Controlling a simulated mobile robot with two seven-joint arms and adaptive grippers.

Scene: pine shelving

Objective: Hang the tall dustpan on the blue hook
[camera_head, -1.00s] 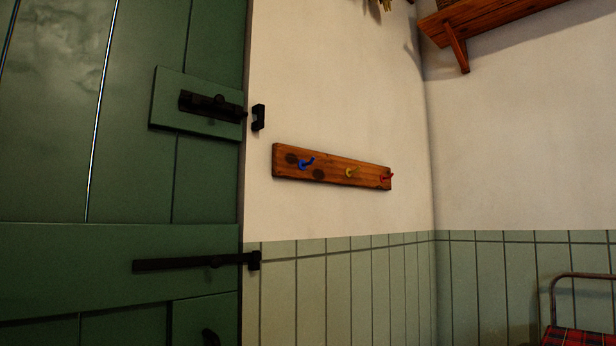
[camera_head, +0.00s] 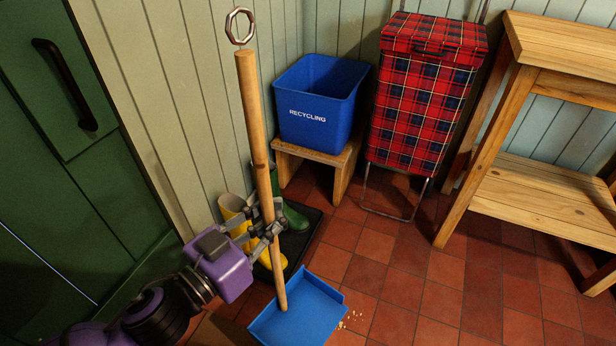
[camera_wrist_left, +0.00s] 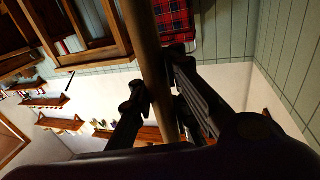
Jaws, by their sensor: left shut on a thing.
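The tall dustpan has a blue pan (camera_head: 298,312), a long wooden handle (camera_head: 257,130) and a metal ring (camera_head: 239,26) at its top. It stands nearly upright, leaning slightly, with the pan low near the tiled floor; I cannot tell whether it touches. My left gripper (camera_head: 266,228) is shut around the lower half of the handle. In the left wrist view the handle (camera_wrist_left: 152,60) runs between the fingers (camera_wrist_left: 158,98). The blue hook is out of the head view now. My right gripper is not in view.
Yellow and green boots (camera_head: 292,217) stand on a dark tray behind the handle. A blue recycling bin (camera_head: 318,105) sits on a small wooden stool (camera_head: 316,160). A plaid trolley (camera_head: 425,95) and a wooden table (camera_head: 545,180) stand right. A green door (camera_head: 60,170) is left. Crumbs (camera_head: 350,320) lie beside the pan.

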